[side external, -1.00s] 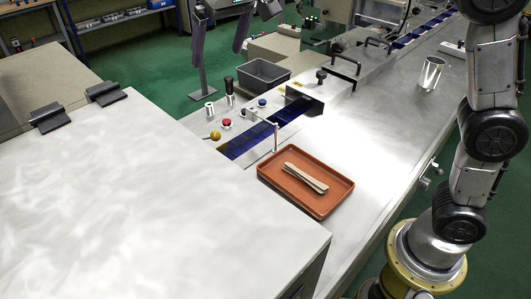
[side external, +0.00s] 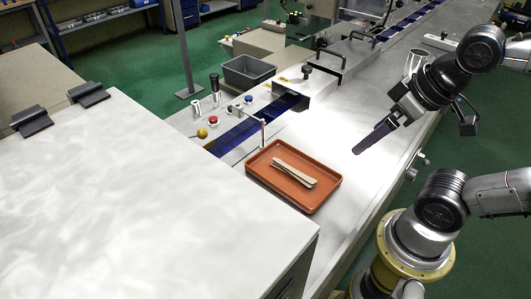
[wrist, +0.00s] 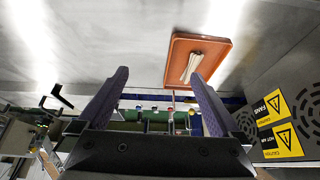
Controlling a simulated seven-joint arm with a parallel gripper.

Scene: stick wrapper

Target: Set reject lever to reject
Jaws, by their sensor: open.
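A control panel beside the blue conveyor holds a yellow ball knob (side external: 202,133), a black-handled lever (side external: 214,82), a red button (side external: 213,120) and a blue button (side external: 249,99). I cannot tell which control is the reject lever, and no setting label is readable. My gripper (side external: 357,150) is over the steel table, right of the panel and the orange tray, well apart from the controls. In the wrist view my gripper (wrist: 158,74) has its two fingers spread with nothing between them. The panel is small and partly hidden behind the gripper there.
The orange tray (side external: 256,172) holds several wooden sticks (side external: 295,172). A thin post (side external: 263,133) stands between tray and conveyor. A grey bin (side external: 246,72) is behind the panel. A metal cup (side external: 415,62) stands near my arm. A large white surface (side external: 140,190) fills the left.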

